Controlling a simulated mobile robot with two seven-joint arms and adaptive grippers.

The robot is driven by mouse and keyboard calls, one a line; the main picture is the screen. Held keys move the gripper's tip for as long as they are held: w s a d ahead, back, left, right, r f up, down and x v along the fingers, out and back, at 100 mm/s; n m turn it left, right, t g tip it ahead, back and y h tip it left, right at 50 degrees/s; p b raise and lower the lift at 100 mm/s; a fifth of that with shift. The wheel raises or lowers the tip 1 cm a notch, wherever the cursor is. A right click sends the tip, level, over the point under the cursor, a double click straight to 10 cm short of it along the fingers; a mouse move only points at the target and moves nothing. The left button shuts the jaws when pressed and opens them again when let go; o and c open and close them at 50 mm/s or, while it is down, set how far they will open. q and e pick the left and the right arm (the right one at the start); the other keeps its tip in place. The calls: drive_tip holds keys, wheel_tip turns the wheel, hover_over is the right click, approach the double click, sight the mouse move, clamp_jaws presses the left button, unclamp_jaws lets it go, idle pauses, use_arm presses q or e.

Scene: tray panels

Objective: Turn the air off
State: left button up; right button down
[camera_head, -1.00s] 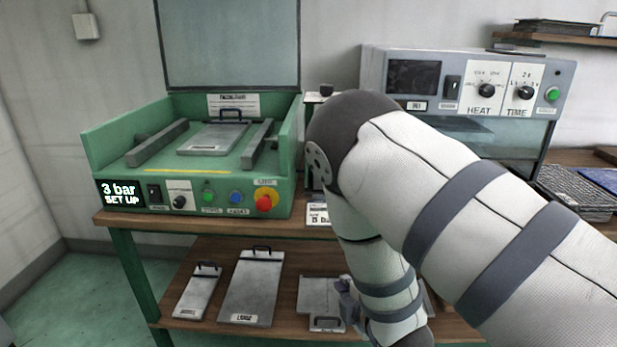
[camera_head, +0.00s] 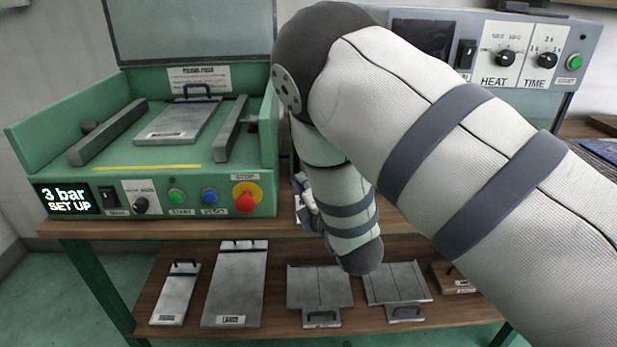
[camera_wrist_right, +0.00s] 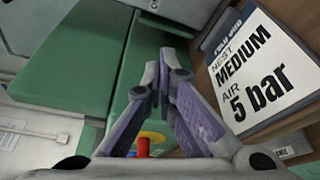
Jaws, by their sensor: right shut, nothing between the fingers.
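The green press machine (camera_head: 140,155) stands on the bench at left. Its display (camera_head: 66,199) reads "3 bar SET UP". Beside it on the front are a black rocker switch (camera_head: 109,198), a black knob (camera_head: 141,205) on a white plate, a green button (camera_head: 176,196), a blue button (camera_head: 210,197) and a red stop button (camera_head: 246,198) on yellow. The knob and switch labels are too small to read. My right gripper (camera_head: 304,190) is right of the machine's front, partly hidden by my arm. In the wrist view its fingers (camera_wrist_right: 157,80) are shut and empty, with the red button (camera_wrist_right: 143,147) beyond them.
A card (camera_wrist_right: 265,75) reading "NEST MEDIUM AIR 5 bar" lies by the gripper. A heat and time unit (camera_head: 500,50) stands at right behind my arm. Several metal plates, including a long one (camera_head: 237,285), lie on the lower shelf.

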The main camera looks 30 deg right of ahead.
drive_tip(key=x, duration=0.3)
drive_tip(key=b+x, duration=0.1)
drive_tip(key=x, duration=0.3)
drive_tip(key=shift+w+d+f, duration=0.1)
drive_tip(key=shift+w+f, duration=0.15)
drive_tip(key=shift+w, duration=0.05)
drive_tip(key=shift+s+d+r+p, duration=0.35)
drive_tip(key=shift+d+r, duration=0.1)
drive_tip(key=shift+d, duration=0.15)
drive_tip(key=shift+s+d+r+p, duration=0.2)
drive_tip(key=shift+s+d+r, duration=0.2)
drive_tip(key=shift+d, duration=0.15)
drive_tip(key=shift+s+d, duration=0.3)
drive_tip(key=shift+d, duration=0.1)
use_arm(q)
drive_tip(key=shift+w+r, duration=0.1)
drive_tip(key=shift+w, duration=0.05)
use_arm(e)
drive_tip(key=shift+d, duration=0.1)
use_arm(q)
drive_tip(key=shift+a, duration=0.15)
use_arm(e)
drive_tip(key=shift+d, duration=0.1)
